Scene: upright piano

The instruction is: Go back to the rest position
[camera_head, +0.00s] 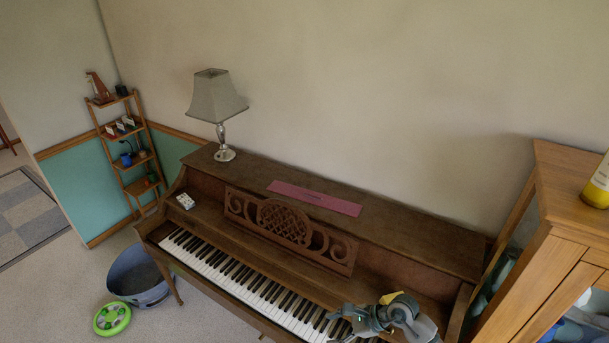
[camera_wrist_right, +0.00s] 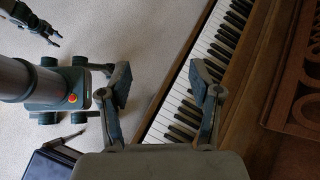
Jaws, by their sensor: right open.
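My right gripper (camera_wrist_right: 160,72) is open and empty in the right wrist view. One finger is over the pale floor and the other over the piano keys. In the head view my right gripper (camera_head: 360,318) shows above the right end of the keyboard (camera_head: 240,285). A small yellow patch shows on or beside that arm; I cannot tell what it is. My left gripper (camera_wrist_right: 48,34) appears small at the top left of the right wrist view, over the floor. Its opening is too small to judge, and it is outside the head view.
The brown upright piano (camera_head: 420,237) fills the middle. A wooden cabinet (camera_head: 560,225) stands close at right. A grey tub (camera_head: 138,278) and green disc (camera_head: 112,318) are on the left floor.

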